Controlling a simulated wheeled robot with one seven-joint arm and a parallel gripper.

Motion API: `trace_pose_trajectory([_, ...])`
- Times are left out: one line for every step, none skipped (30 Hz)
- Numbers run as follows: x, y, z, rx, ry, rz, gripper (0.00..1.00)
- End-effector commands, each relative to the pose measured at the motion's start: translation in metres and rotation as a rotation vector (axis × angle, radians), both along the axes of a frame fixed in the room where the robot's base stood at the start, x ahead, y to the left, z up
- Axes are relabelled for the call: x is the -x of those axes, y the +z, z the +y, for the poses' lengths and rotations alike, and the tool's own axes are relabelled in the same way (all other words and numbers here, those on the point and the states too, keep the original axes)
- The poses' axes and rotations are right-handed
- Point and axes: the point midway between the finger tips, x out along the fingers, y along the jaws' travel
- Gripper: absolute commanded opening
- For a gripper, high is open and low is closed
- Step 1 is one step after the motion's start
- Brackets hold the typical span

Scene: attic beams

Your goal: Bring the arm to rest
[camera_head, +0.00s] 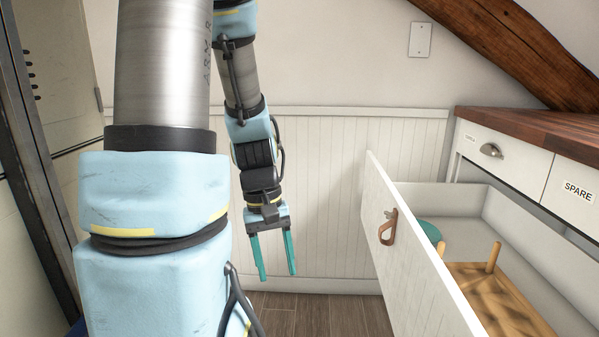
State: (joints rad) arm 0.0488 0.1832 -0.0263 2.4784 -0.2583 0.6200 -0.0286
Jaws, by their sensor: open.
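My arm shows at the left and centre of the head view, with light blue covers and bare metal tubes. My gripper (276,275) hangs at the arm's end, pointing down, with two teal fingers. The fingers are apart and nothing is between them. It is left of the pulled-out drawer's front (415,260) and clear of it, above the floor.
The open drawer holds a wooden board (490,288) with upright pegs and a teal round thing (430,231), partly hidden. Its front has a brown handle (387,227). A wood-topped cabinet (545,128) stands right, with a "SPARE" label. A dark-framed locker (38,150) stands left.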

Motion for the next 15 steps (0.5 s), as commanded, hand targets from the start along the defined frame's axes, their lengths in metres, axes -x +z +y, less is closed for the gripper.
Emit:
trace_pose_trajectory([-0.003, 0.006, 0.006, -0.029, -0.055, -0.066, 0.57])
trace_pose_trajectory([-0.005, 0.010, 0.009, -0.046, -0.089, -0.103, 0.57])
trace_pose_trajectory([-0.009, 0.014, 0.013, -0.068, -0.132, -0.152, 0.57])
trace_pose_trajectory([-0.011, 0.017, 0.015, -0.083, -0.163, -0.187, 0.57])
trace_pose_trajectory([-0.013, 0.021, 0.018, -0.098, -0.195, -0.222, 0.57])
trace_pose_trajectory([-0.017, 0.026, 0.020, -0.116, -0.238, -0.270, 0.57])
trace_pose_trajectory([-0.019, 0.030, 0.021, -0.129, -0.271, -0.305, 0.57])
trace_pose_trajectory([-0.020, 0.040, 0.022, -0.132, -0.275, -0.308, 0.57])
trace_pose_trajectory([-0.020, 0.050, 0.022, -0.129, -0.268, -0.299, 0.57])
trace_pose_trajectory([-0.020, 0.055, 0.022, -0.129, -0.268, -0.297, 0.57])
trace_pose_trajectory([-0.020, 0.061, 0.022, -0.128, -0.267, -0.297, 0.57])
trace_pose_trajectory([-0.019, 0.068, 0.022, -0.128, -0.267, -0.296, 0.57])
trace_pose_trajectory([-0.019, 0.074, 0.022, -0.128, -0.266, -0.296, 0.57])
trace_pose_trajectory([-0.019, 0.080, 0.022, -0.128, -0.266, -0.295, 0.57])
trace_pose_trajectory([-0.019, 0.088, 0.022, -0.128, -0.266, -0.295, 0.57])
